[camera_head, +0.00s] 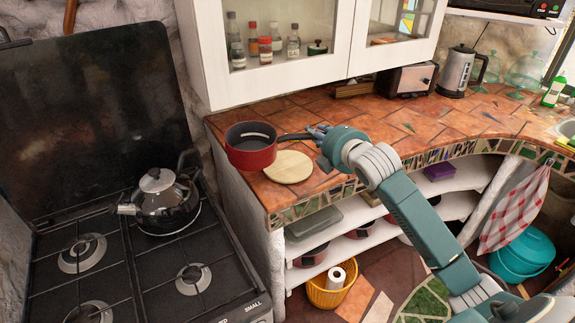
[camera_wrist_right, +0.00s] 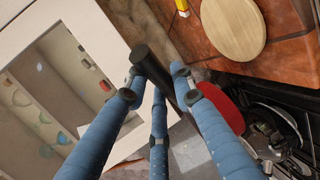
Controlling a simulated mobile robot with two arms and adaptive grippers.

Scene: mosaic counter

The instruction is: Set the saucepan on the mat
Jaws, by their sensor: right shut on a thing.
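The saucepan (camera_head: 251,158) is red outside with a dark inside and a black handle (camera_head: 294,137). It looks upright at the counter's left end. The mat (camera_head: 289,170) is a round, pale wooden disc lying bare on the tiled counter, just right of the pan. In the head view the pan overlaps the mat's left edge; its height above the counter is hard to tell. My right gripper (camera_head: 320,136) is shut on the handle. The right wrist view shows its fingers (camera_wrist_right: 158,86) around the handle, the pan's red side (camera_wrist_right: 236,98) and the mat (camera_wrist_right: 233,28) apart from it.
A white glass-fronted cabinet (camera_head: 290,50) hangs above. A toaster (camera_head: 405,79) and kettle (camera_head: 459,70) stand at the back. The counter's middle is clear.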

